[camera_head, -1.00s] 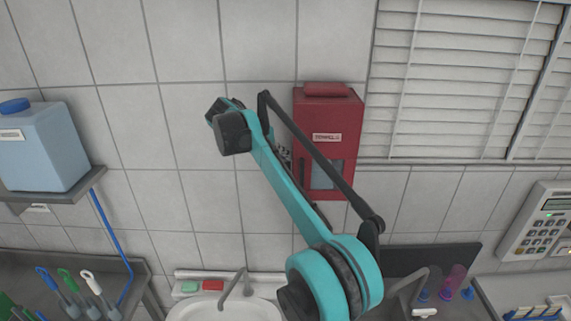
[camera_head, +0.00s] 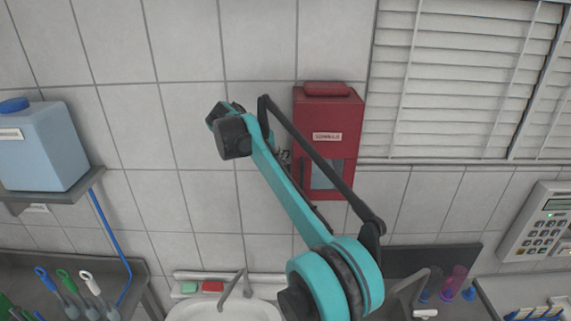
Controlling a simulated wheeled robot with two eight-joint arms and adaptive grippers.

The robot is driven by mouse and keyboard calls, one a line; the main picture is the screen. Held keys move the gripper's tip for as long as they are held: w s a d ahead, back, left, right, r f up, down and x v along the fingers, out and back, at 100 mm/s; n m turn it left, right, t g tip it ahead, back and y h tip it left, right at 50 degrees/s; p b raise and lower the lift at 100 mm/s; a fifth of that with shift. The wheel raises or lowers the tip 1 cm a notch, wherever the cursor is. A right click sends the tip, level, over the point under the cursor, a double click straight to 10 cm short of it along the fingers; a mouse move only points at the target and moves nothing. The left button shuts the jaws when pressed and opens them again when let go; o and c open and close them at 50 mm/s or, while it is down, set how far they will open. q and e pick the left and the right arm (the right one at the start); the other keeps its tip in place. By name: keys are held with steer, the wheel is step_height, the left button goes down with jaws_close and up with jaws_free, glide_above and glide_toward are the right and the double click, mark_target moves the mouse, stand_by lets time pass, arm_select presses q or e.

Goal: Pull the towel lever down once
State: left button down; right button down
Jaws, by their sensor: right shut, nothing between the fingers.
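A red wall-mounted dispenser (camera_head: 335,120) with a white label and a pale lower window hangs on the tiles right of centre. A red rounded bar (camera_head: 326,89) lies along its top; I cannot tell for sure whether this is the lever. My right arm rises from the bottom and crosses in front of the dispenser's left side. My right gripper (camera_head: 284,156) is small, dark and mostly hidden behind the arm, by the dispenser's left edge. It is shut and empty. I cannot tell whether it touches the dispenser. My left gripper is out of view.
A white sink (camera_head: 215,311) with a tap is below, with green and red soap bars behind it. A blue canister (camera_head: 42,147) stands on a shelf at left, above several brushes. Window blinds (camera_head: 460,80) and a keypad unit (camera_head: 540,222) are at right.

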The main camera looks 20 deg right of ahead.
steer(key=shift+f+b, duration=0.5)
steer(key=shift+f, duration=0.4)
stand_by(0.6)
steer(key=shift+r, duration=0.15)
steer(key=shift+r+p, duration=1.85)
steer(key=shift+r, duration=0.05)
steer(key=shift+r, duration=0.1)
step_height(320, 180, up, 5)
steer(key=p, duration=0.4)
